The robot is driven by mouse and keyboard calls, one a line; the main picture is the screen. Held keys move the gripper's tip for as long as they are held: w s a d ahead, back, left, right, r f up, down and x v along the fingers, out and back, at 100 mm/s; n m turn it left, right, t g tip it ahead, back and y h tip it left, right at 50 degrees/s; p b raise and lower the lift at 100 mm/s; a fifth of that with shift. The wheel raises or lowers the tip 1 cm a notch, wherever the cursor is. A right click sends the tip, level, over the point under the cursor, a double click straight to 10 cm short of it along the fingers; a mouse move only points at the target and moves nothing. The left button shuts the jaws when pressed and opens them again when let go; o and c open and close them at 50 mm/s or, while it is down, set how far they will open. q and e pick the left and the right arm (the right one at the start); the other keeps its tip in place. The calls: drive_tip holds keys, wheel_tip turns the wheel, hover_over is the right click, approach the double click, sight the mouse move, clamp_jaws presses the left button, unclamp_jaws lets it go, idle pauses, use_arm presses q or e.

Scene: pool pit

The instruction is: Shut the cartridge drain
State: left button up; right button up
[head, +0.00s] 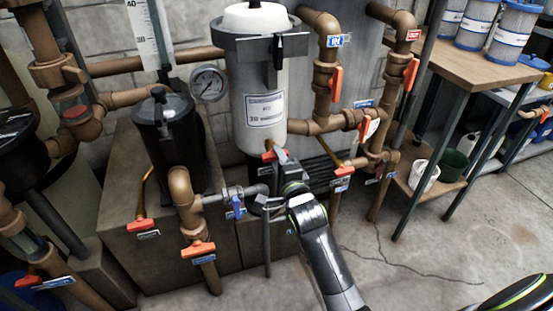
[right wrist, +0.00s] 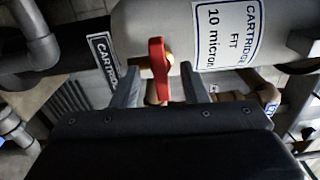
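The cartridge filter (head: 258,85) is a pale grey cylinder with a dark collar and a white label. A small valve with a red-orange handle (head: 270,155) sits at its lower end. In the right wrist view this red handle (right wrist: 157,66) stands upright on a brass body, beside a dark label reading "CARTRIDGE" (right wrist: 104,62); the rest of that label is hidden. My right gripper (head: 284,160) is at the valve. In the right wrist view its open fingers (right wrist: 160,86) stand on either side of the handle, with gaps showing. My left gripper is out of view.
A copper pipe (head: 323,85) with orange-handled valves stands just right of the filter. A black pump pot (head: 165,130) is further left. A workbench (head: 475,55) stands at right, with open floor before it.

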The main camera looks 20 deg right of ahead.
idle(0.3)
drive_tip(key=s+p, duration=0.4)
drive_tip(key=s, duration=0.3)
drive_tip(key=shift+a, duration=0.15)
